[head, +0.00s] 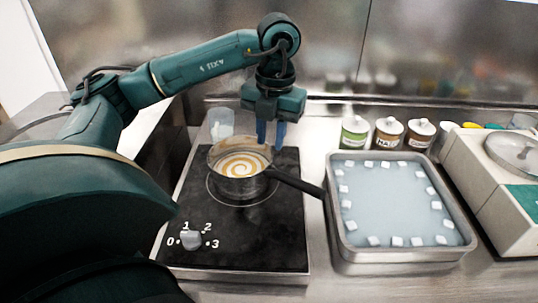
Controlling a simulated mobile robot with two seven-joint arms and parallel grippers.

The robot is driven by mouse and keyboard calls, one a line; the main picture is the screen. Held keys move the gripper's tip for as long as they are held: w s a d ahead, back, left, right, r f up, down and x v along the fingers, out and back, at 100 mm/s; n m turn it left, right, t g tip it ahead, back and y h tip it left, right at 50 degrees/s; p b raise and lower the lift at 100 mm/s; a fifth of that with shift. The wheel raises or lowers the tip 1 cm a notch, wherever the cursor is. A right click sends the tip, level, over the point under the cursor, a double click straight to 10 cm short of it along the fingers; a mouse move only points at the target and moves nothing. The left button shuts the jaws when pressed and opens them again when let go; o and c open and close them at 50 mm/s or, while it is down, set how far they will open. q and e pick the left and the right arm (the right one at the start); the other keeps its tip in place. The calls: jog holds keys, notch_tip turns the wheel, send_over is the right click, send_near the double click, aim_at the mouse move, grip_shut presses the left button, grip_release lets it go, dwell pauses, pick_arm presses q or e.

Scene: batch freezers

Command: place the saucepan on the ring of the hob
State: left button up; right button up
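The saucepan (240,183) is a small metal pan with a cream and orange-brown swirl inside. It appears to stand upright on the black hob (265,238), within the thin ring (238,206) marked there. Its dark handle (300,184) points right, past the hob's edge toward the ice bath. My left gripper (271,146) is just above and behind the pan's right rim. Its two blue fingers point down with a gap between them, and I see nothing held. The pan hides part of the ring. My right gripper is not in view.
A metal tray (337,232) of pale liquid with white cubes stands right of the hob. Several labelled jars (388,135) line the back. A clear cup (220,124) stands behind the pan. A knob (190,240) marked 0 to 3 is at the hob's front left. A white machine (480,180) is far right.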

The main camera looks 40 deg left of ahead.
pick_arm(q)
notch_tip(320, 180, up, 5)
jog(key=shift+d+f+p, duration=0.1)
jog(key=shift+f+p, duration=0.05)
jog(key=shift+p, duration=0.2)
jog(key=shift+f, duration=0.1)
dwell(0.3)
